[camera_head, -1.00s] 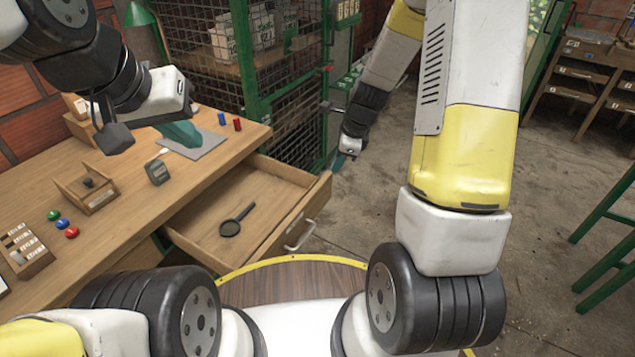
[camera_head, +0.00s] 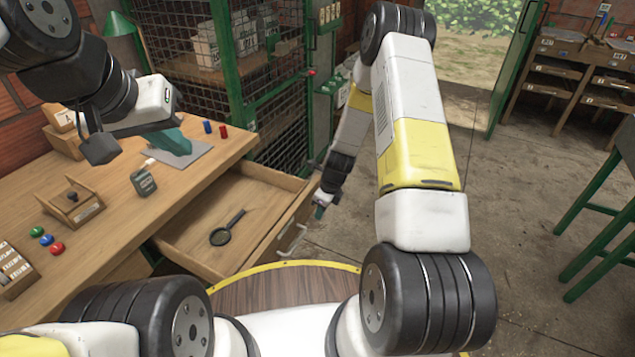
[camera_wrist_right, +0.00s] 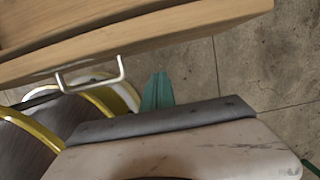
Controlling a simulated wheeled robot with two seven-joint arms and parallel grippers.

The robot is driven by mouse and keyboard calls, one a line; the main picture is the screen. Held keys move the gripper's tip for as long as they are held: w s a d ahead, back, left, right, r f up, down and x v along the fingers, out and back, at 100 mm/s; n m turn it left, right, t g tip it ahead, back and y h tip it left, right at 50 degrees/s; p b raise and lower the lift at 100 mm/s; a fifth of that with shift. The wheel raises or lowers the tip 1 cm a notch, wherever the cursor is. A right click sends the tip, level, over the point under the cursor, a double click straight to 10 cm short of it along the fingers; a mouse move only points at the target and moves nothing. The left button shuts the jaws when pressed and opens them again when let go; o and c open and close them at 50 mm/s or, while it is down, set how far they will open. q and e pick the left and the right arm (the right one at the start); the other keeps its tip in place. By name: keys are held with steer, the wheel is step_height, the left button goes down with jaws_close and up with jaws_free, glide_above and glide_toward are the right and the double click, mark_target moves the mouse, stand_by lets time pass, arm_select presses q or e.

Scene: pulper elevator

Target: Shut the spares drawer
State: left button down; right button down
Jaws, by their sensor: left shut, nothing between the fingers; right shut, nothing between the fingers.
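The spares drawer (camera_head: 190,238) is a wooden drawer standing open from the desk, with a dark magnifying glass (camera_head: 227,230) inside. Its pale metal handle (camera_head: 293,240) is on the front panel and also shows in the right wrist view (camera_wrist_right: 93,76). My right gripper (camera_head: 319,212) is shut and empty, just outside the drawer front near its far end. In the right wrist view its teal fingers (camera_wrist_right: 157,88) point toward the front panel, beside the handle; I cannot tell whether they touch the panel. My left gripper (camera_head: 173,143) is shut and empty over the desk's far part.
The wooden desk (camera_head: 105,225) holds a small grey device (camera_head: 145,181), a wooden box (camera_head: 72,203), coloured buttons (camera_head: 46,240) and blue and red pieces. A green mesh cage (camera_head: 275,120) stands behind the drawer. Concrete floor (camera_head: 350,250) is clear to the right; a green stool (camera_head: 600,220) stands farther right.

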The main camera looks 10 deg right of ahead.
mark_target(310, 207)
steer(key=shift+w+a+r, duration=0.1)
steer(key=shift+w+a, duration=0.4)
steer(key=shift+a, duration=0.2)
steer(key=shift+w+a+r, duration=0.1)
steer(key=shift+w+a, duration=0.4)
steer(key=shift+a, duration=0.15)
steer(key=shift+a, duration=0.15)
